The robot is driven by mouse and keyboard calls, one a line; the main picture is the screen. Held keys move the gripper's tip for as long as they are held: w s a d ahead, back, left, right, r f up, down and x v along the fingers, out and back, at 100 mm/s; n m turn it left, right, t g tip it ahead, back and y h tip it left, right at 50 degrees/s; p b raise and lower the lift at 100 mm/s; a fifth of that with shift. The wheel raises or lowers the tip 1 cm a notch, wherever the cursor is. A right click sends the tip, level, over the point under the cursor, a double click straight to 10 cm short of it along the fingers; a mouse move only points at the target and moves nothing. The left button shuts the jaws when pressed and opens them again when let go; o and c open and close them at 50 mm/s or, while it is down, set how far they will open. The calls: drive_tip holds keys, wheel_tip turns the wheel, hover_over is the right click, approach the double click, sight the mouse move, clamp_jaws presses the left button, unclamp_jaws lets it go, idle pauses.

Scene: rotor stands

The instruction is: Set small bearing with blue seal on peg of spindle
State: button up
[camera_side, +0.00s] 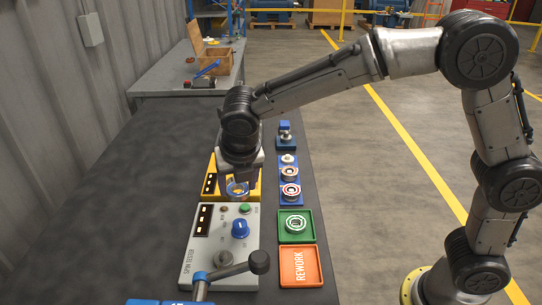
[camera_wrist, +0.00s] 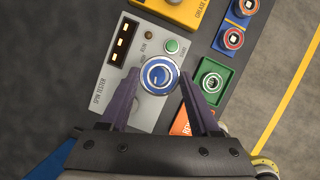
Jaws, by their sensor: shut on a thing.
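My gripper (camera_wrist: 159,77) is shut on the small bearing with the blue seal (camera_wrist: 159,65), a pale ring with blue on it. In the side view the bearing (camera_side: 237,189) hangs at my fingertips, over the far end of the spin tester. In the wrist view it overlaps the tester's blue knob, which shows through its bore. A round grey piece (camera_side: 223,258) on the near part of the tester (camera_side: 196,270) looks like the spindle. I cannot make out its peg. It is hidden in the wrist view.
A yellow grease unit (camera_side: 253,183) stands beyond the tester. On the right are a blue rack (camera_side: 291,201) with rings, a green tray (camera_side: 282,237) with a ring, and an orange rework tray (camera_side: 300,266). A black-knobbed lever (camera_side: 259,262) rises in front. The bench is clear at left.

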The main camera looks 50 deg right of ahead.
drive_tip(key=s+a+n, duration=0.2)
drive_tip(key=s+a, duration=0.2)
drive_tip(key=a, duration=0.5)
hover_over(222, 253)
drive_tip(key=s, duration=0.1)
drive_tip(key=shift+y, duration=0.4)
drive_tip(key=shift+a+f, duration=0.1)
drive_tip(key=shift+f, duration=2.4)
drive_tip(key=shift+f, duration=0.45)
drive_tip(key=shift+f, duration=0.55)
drive_tip(key=shift+f, duration=1.35)
idle(0.3)
drive_tip(key=o, duration=1.5)
drive_tip(key=shift+o, duration=0.4)
drive_tip(key=shift+r, duration=0.1)
